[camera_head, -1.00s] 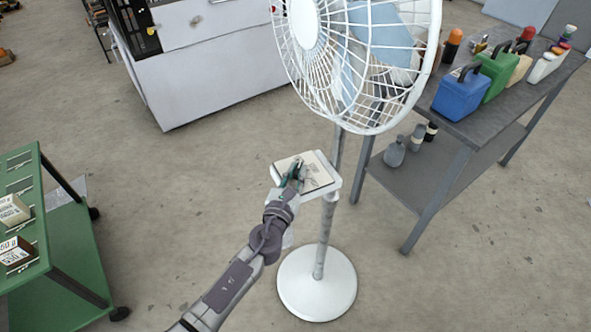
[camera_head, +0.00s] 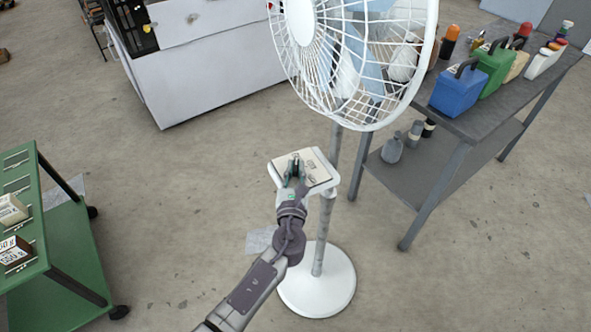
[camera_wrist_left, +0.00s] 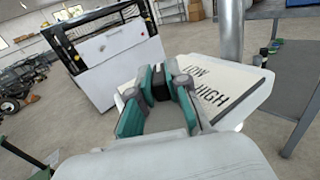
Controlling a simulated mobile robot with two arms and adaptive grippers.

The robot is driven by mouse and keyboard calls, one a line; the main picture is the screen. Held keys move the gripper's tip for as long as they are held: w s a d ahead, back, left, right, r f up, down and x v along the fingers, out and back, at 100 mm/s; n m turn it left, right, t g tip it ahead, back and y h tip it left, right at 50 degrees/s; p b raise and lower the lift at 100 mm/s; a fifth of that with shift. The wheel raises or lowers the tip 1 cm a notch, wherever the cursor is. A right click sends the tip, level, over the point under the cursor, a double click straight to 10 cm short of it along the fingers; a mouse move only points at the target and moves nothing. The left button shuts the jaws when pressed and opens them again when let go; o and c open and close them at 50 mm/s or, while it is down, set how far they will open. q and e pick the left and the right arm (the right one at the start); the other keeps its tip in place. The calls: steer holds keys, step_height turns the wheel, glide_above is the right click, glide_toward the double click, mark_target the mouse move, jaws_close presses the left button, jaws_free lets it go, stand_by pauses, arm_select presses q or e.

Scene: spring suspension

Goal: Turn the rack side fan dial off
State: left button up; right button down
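The white fan (camera_head: 345,55) stands on a post with a round base. Its control panel (camera_head: 318,172) is a pale plate on the post, below the cage. My left gripper (camera_head: 295,170) is over the panel. In the left wrist view the fingers (camera_wrist_left: 160,85) are on either side of a dark dial (camera_wrist_left: 161,88), with no clear gap, and appear shut on it. The words LOW and HIGH show on the panel (camera_wrist_left: 225,85) to the right of the fingers. Other marks and the dial's pointer are hidden or unclear. My right gripper is not in view.
A grey table (camera_head: 470,125) with a blue can (camera_head: 457,92), a green can (camera_head: 492,68) and bottles stands right of the fan. A green cart (camera_head: 70,245) with boxes is at left. A white cabinet (camera_head: 205,60) is behind.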

arm_select(q)
steer(key=o, duration=0.5)
steer(key=shift+c, duration=0.2)
steer(key=s, duration=1.2)
steer(key=shift+a, duration=0.45)
steer(key=s+a+f+n+g, duration=0.3)
steer(key=s+a+f+n, duration=0.15)
steer(key=f, duration=0.65)
steer(key=s+a+f+n+g+y, duration=0.1)
steer(key=s+a+f+n+g, duration=0.3)
steer(key=f, duration=0.7)
steer(key=s+a+f+n+g, duration=0.25)
steer(key=f+n, duration=0.25)
steer(key=f, duration=0.5)
steer(key=s+a+f+n+g, duration=0.2)
steer(key=s+a+f+n, duration=0.2)
steer(key=s+n, duration=0.3)
steer(key=s+a+f+n+g, duration=0.3)
steer(key=s+f+n, duration=0.3)
steer(key=s, duration=0.6)
steer(key=s+a+f+n+g, duration=0.2)
steer(key=s+a+f+n, duration=0.2)
steer(key=s+n, duration=0.3)
steer(key=s+f, duration=0.1)
steer(key=s, duration=0.2)
steer(key=shift+a+f+n, duration=0.35)
steer(key=shift+f, duration=0.05)
